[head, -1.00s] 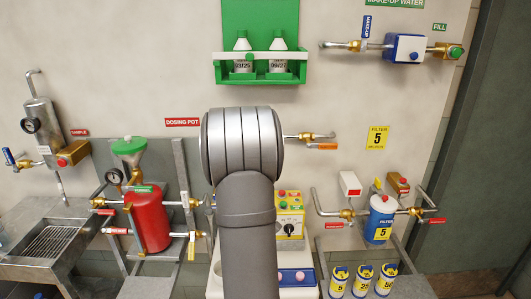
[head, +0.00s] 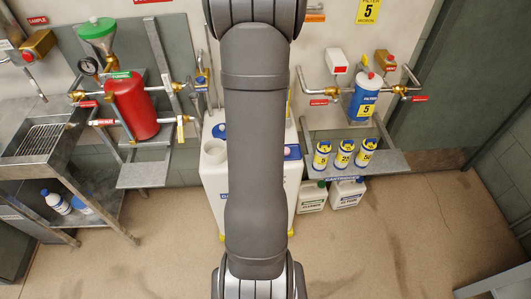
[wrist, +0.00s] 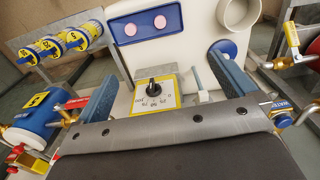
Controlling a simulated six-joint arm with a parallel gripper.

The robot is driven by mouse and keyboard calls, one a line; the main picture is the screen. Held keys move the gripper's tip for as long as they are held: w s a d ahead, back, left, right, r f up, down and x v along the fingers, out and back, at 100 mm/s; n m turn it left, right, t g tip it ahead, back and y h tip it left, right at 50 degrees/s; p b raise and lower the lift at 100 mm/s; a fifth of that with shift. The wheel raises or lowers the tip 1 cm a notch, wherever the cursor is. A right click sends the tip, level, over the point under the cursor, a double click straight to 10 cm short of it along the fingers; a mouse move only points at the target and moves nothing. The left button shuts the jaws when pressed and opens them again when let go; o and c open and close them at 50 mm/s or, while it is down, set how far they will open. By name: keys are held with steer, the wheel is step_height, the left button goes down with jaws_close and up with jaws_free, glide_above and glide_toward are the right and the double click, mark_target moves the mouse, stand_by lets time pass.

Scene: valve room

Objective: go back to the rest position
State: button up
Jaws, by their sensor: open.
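My gripper (wrist: 163,68) shows in the wrist view as two blue-grey fingers set wide apart, with nothing held between them. A yellow panel with a black knob (wrist: 153,88) shows beyond and between the fingers, on the white unit (wrist: 190,45). I cannot tell the exact gap between the fingers and the panel. In the head view my arm stands upright through the middle, and my gripper is out of sight.
A red tank (head: 130,106) and a steel sink bench (head: 42,140) are at left. A blue filter housing (head: 366,98) hangs above a shelf (head: 352,162) with several cartridges at right. White jugs (head: 346,192) stand below.

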step_height(320, 180, down, 10)
stand_by(0.5)
steer(key=shift+d+r, duration=0.1)
steer(key=shift+r, duration=0.1)
stand_by(0.3)
step_height(320, 180, up, 10)
stand_by(0.5)
steer(key=shift+f, duration=0.1)
stand_by(0.5)
steer(key=c, duration=1.4)
steer(key=shift+o, duration=0.2)
steer(key=shift+m, duration=0.4)
